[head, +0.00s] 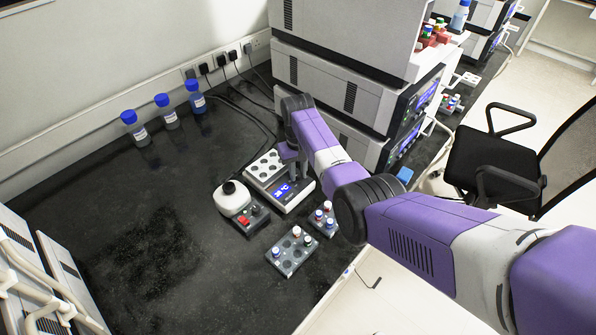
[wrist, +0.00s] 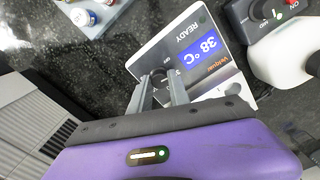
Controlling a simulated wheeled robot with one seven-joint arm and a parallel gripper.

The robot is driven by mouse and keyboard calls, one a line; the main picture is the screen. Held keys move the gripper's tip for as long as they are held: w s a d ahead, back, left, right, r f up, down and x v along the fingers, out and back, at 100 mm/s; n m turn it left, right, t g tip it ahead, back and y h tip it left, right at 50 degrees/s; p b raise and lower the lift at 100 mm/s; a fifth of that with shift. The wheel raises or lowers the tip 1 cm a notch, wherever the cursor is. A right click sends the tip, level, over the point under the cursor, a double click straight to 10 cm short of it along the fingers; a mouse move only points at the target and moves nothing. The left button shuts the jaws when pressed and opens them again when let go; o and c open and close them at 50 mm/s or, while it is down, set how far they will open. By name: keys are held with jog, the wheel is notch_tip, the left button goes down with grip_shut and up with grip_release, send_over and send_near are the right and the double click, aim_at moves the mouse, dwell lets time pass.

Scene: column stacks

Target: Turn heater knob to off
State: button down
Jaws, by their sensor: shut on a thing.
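The heater (head: 291,198) is a white block with round wells and a blue display, on the black bench in the head view. In the wrist view the heater (wrist: 210,52) shows its panel upside down, with "38 °C" and "READY". Its small dark heater knob (wrist: 158,75) lies between the tips of my gripper (wrist: 160,86), which is shut on it. The knob's pointer and marks are too small or covered to read. In the head view my gripper (head: 291,154) hangs over the heater, and the knob cannot be made out there.
A white-topped mixer (head: 232,197) with its own control panel stands just left of the heater. Two vial racks (head: 291,252) (head: 323,217) sit in front. Large stacked instruments (head: 340,85) rise behind on the right. Several blue-capped bottles (head: 164,110) stand along the wall. The bench's left middle is clear.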

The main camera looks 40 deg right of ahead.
aim_at(298, 174)
jog(key=n, duration=0.4)
jog(key=shift+n, duration=1.9)
jog(key=shift+r+n, duration=0.1)
jog(key=shift+n, duration=0.2)
jog(key=c, duration=1.2)
grip_release()
jog(key=shift+c, duration=0.2)
notch_tip(298, 174, up, 8)
jog(key=shift+f, duration=0.15)
